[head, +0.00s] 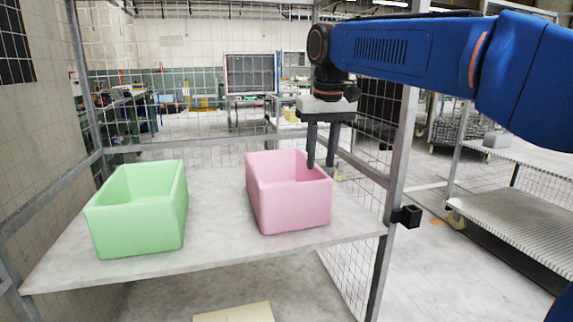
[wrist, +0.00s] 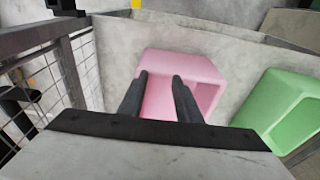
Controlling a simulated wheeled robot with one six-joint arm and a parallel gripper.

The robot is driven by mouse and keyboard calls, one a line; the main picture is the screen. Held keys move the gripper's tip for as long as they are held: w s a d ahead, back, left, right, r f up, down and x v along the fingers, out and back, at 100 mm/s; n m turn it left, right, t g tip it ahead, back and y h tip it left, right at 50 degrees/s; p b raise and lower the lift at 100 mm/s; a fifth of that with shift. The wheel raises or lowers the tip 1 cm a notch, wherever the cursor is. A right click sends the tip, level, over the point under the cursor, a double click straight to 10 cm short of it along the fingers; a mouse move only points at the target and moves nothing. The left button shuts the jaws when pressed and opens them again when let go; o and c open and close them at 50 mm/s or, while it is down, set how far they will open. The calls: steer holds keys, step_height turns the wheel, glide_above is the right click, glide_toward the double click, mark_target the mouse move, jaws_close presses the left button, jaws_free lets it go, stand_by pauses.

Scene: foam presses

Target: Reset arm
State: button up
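My gripper (head: 320,165) hangs from my blue arm, pointing down, above the right side of the pink bin. In the wrist view my gripper (wrist: 160,78) shows two dark fingers spread apart with nothing between them. The pink bin (head: 292,210) stands upright on the shelf's right half; it also shows in the wrist view (wrist: 205,68), behind the fingers. The inside of the pink bin is only partly visible, and I cannot tell whether it holds anything.
A green bin (head: 140,230) stands on the left half of the grey shelf (head: 215,215). Wire mesh and metal posts (head: 398,150) enclose the shelf. A small black block (head: 407,216) sits on the right front post. Another rack (head: 510,190) stands at the right, with open floor between.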

steer(key=s+d+f+m+t, duration=0.1)
steer(key=s+d+f, duration=0.4)
steer(key=s+d, duration=0.2)
steer(key=s+d+f+m, duration=0.1)
steer(key=s+d+f, duration=0.3)
steer(key=s+d, duration=0.3)
steer(key=s+d+f+t, duration=0.1)
steer(key=s+d+f, duration=0.2)
steer(key=s+f, duration=0.4)
steer(key=s+d+f+m+t, duration=0.1)
steer(key=s+d+f, duration=0.2)
steer(key=s+f, duration=0.4)
step_height(320, 180, down, 3)
steer(key=shift+s+d+r, duration=0.2)
steer(key=shift+d, duration=0.15)
